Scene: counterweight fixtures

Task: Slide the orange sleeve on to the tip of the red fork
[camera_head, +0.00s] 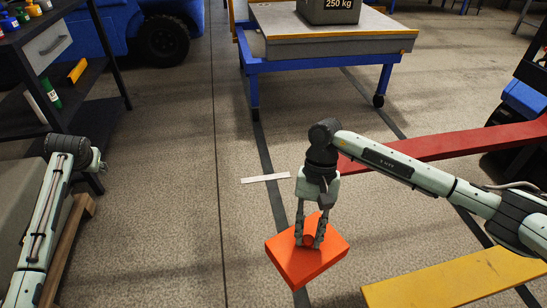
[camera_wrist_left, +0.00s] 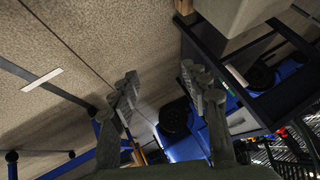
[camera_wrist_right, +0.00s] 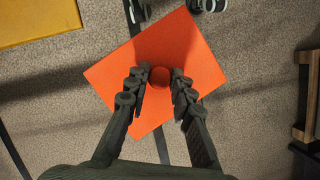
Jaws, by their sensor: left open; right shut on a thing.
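The orange sleeve (camera_head: 313,262) is a flat box-like block with a round knob on top. My right gripper (camera_head: 308,241) is shut on that knob and holds the sleeve in front of the forks, tilted in the head view. In the right wrist view the sleeve (camera_wrist_right: 195,60) lies beyond the fingers (camera_wrist_right: 159,88), with the knob between them. The red fork (camera_head: 450,142) runs in from the right edge; its tip end is partly hidden behind my right arm. The sleeve is apart from the fork. My left gripper (camera_wrist_left: 158,90) is open and empty, away at the left.
A yellow fork (camera_head: 455,282) lies at the lower right. A blue-framed cart (camera_head: 325,62) with a 250 kg weight (camera_head: 328,10) stands at the back. A dark shelf (camera_head: 85,110) is at the left. A white strip (camera_head: 265,179) marks the floor. The middle floor is clear.

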